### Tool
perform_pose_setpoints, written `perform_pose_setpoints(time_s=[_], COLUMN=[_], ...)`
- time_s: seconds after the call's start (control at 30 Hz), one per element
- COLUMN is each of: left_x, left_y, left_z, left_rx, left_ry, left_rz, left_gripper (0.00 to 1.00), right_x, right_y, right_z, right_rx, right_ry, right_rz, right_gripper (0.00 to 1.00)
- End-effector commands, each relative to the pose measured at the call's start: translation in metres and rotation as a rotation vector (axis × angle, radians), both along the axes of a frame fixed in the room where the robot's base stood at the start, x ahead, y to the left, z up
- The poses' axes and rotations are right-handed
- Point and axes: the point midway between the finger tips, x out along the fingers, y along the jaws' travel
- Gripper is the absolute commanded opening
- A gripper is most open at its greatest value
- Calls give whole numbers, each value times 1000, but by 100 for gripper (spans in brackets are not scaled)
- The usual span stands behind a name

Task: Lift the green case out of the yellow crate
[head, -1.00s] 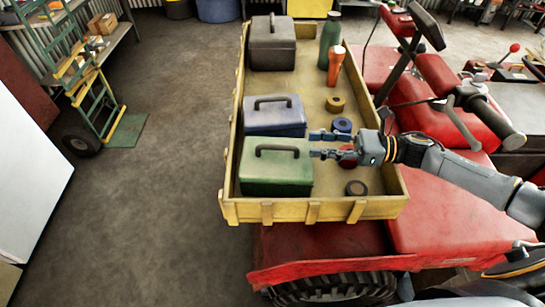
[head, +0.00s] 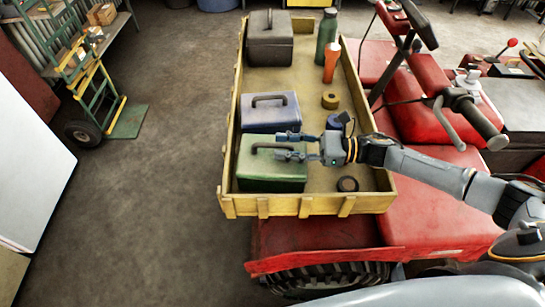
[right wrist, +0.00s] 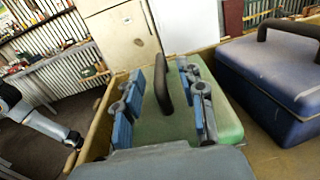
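The green case (head: 262,172) stands in the near left corner of the yellow crate (head: 305,206), its dark handle upright on the lid. It also shows in the right wrist view (right wrist: 222,125). My right gripper (head: 283,145) is over the case's lid at the right end of the handle. In the right wrist view its blue-padded fingers (right wrist: 165,108) are open, one on each side of the dark handle (right wrist: 163,82). They appear apart from it. My left gripper is not in view.
A blue case (head: 268,114) stands just behind the green one. Red quad bodywork (head: 430,200) lies to the right.

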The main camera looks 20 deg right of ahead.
Motion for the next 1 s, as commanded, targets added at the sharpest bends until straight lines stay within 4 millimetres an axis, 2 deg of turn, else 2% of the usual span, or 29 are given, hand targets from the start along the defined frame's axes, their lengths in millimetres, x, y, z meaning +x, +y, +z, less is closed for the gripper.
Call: perform_pose_setpoints(time_s=[0.1,0.33,0.37,0.53,1.0], left_x=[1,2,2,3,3], left_y=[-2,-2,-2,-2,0], left_z=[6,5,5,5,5], left_rx=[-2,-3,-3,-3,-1], left_ry=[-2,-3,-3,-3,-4], left_rz=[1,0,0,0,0], left_gripper=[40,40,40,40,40], right_x=[3,4,4,4,4], right_y=[9,10,10,10,10], right_z=[1,-1,-1,-1,2], right_rx=[0,-2,-2,-1,2], right_ry=[1,1,1,0,-3], right_rz=[0,0,0,0,1], right_gripper=[40,40,36,1,0])
